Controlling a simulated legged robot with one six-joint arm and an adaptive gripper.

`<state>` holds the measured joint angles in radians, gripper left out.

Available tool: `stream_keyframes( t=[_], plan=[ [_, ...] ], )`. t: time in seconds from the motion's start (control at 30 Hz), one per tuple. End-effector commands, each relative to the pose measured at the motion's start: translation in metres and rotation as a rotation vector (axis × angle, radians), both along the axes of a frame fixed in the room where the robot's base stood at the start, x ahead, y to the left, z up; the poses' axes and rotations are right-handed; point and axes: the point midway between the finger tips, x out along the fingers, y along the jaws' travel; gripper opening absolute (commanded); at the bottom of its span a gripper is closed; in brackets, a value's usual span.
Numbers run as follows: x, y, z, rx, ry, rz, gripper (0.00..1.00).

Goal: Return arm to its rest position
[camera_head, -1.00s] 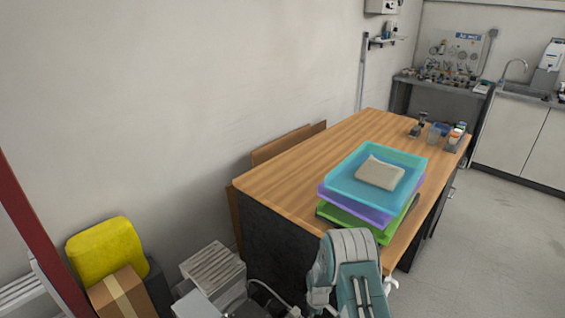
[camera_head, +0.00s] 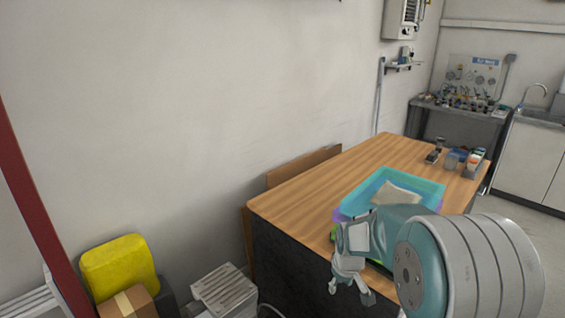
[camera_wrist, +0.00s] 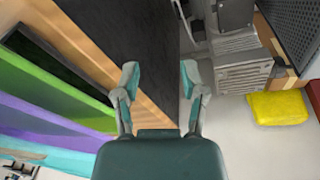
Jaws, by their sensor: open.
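My gripper (camera_head: 350,278) is in front of the table's near edge in the head view, pointing down, with my arm folded at the right. In the wrist view my gripper (camera_wrist: 160,80) shows its two fingers apart with nothing between them. A stack of trays stands on the wooden table (camera_head: 310,190). The top tray is turquoise (camera_head: 362,196) and holds a beige cloth-like item (camera_head: 397,193). My arm hides much of the stack. In the wrist view the green tray (camera_wrist: 50,80) and purple tray (camera_wrist: 45,118) lie at the left.
A grey ribbed unit (camera_head: 224,290) stands on the floor left of the table. Small containers (camera_head: 453,160) stand at the table's far end.

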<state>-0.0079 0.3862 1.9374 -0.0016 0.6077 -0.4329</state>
Motion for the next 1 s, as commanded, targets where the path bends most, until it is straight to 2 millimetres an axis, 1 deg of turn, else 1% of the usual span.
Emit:
stream_keyframes(
  t=[0.03, 0.2, 0.37, 0.5, 0.7, 0.8, 1.0],
  plan=[
    [-0.008, 0.000, 0.017, 0.003, -0.017, -0.016, 0.54],
    [-0.036, -0.001, 0.060, 0.017, -0.053, -0.071, 0.54],
    [-0.066, -0.002, 0.095, 0.032, -0.087, -0.123, 0.54],
    [-0.095, -0.002, 0.120, 0.046, -0.117, -0.167, 0.54],
    [-0.138, -0.003, 0.149, 0.069, -0.158, -0.231, 0.54],
    [-0.161, -0.003, 0.160, 0.080, -0.180, -0.262, 0.54],
    [-0.205, -0.003, 0.175, 0.107, -0.220, -0.324, 0.54]
  ],
)
